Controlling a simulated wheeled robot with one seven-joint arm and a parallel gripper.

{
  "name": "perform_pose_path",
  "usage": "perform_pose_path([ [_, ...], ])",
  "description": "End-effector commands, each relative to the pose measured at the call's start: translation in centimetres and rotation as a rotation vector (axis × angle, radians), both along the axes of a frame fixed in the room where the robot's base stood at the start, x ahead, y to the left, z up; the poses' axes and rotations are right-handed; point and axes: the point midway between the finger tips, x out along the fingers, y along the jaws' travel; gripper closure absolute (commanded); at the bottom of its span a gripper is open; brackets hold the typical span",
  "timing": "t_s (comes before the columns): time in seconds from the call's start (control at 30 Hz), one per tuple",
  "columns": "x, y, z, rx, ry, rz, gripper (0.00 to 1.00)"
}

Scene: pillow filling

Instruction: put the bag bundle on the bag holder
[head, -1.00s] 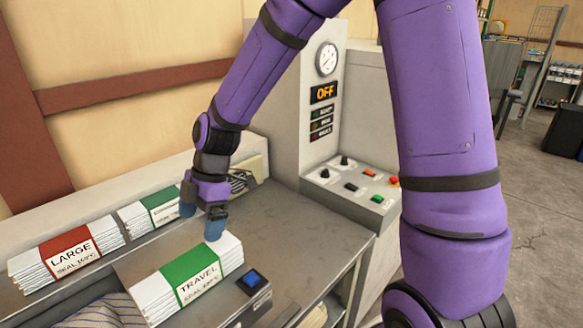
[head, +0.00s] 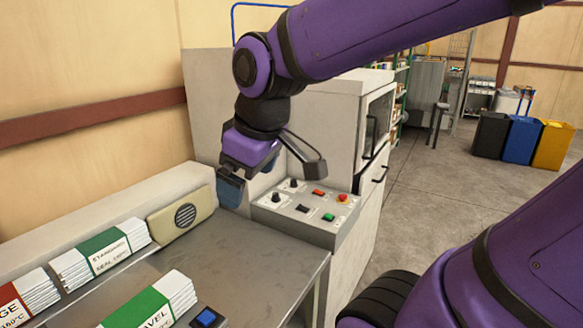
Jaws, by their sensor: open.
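Three white bag bundles with printed bands lie on the left. The TRAVEL bundle (head: 157,306) with a green band is on the metal table at the bottom and is partly cut off. The STANDARD bundle (head: 103,253) with a green band lies behind it. A bundle with a red band (head: 22,300), its label ending in GE, is cut off at the left edge. My gripper (head: 232,189) is open and empty, raised beside the control box, right of and apart from the bundles. One blue fingertip shows clearly. I cannot make out a bag holder.
The control box (head: 306,210) with knobs and buttons stands at the table's right end. A beige speaker-like box (head: 181,215) is at the back. The metal tabletop (head: 255,255) is clear in the middle.

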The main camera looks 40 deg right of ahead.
Motion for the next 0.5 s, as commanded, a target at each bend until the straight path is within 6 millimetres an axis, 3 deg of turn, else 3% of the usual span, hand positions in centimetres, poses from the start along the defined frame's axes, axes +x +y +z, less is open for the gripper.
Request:
perform_pose_path([
  [0.2, -4.3, -2.7, 1.8, 0.096, -0.081, -0.281, 0.04],
  [0.5, -6.0, -3.8, 2.1, 0.148, -0.107, -0.400, 0.04],
])
